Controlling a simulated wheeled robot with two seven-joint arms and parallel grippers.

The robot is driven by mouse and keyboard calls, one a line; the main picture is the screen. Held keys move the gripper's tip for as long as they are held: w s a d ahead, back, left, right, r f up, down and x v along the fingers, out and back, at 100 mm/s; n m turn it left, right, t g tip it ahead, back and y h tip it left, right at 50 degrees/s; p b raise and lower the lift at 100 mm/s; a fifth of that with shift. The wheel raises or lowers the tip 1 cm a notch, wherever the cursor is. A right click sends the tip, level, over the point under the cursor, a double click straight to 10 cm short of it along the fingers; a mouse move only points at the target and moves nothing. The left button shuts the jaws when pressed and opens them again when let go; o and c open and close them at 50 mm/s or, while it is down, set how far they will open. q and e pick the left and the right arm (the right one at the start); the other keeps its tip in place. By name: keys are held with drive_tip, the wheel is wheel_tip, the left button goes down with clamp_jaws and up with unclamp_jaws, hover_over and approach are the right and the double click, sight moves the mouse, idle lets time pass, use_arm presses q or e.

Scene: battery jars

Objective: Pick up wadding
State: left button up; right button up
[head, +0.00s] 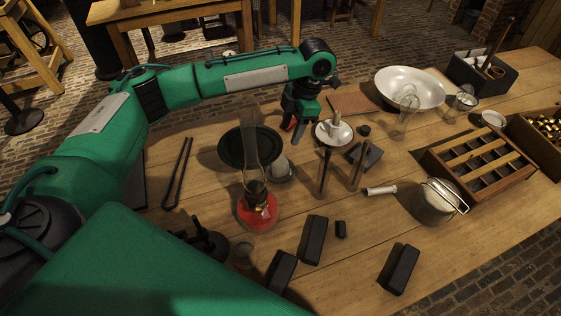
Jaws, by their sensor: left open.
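My left gripper (294,130) hangs from the green arm, pointing down just left of a white saucer (321,136). Its jaws are open and partly hidden by its own body, with a red patch showing low on it. A small pale lump (335,128) sits on the saucer; it may be the wadding, but it is too small to tell. A white roll (380,190) lies on the table farther right, apart from the gripper. My right gripper is not seen.
A black plate (232,160), a red-based glass lamp (258,212) and upright rods (324,172) stand close to the gripper. Black blocks (399,270) lie in front.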

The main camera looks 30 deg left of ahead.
sight(279, 159)
use_arm(q)
drive_tip(key=x, duration=0.9)
drive_tip(key=shift+w+a+p, duration=0.1)
drive_tip(key=shift+w+p, duration=0.15)
drive_tip(key=shift+p, duration=0.05)
drive_tip(key=shift+s+p+x, duration=0.15)
drive_tip(key=shift+p+x, duration=0.15)
drive_tip(key=shift+x, duration=1.05)
drive_tip(key=shift+s+p+x, duration=0.2)
drive_tip(key=shift+p+x, duration=0.05)
drive_tip(key=shift+x, duration=1.1)
drive_tip(key=shift+r, duration=0.1)
drive_tip(key=c, duration=0.7)
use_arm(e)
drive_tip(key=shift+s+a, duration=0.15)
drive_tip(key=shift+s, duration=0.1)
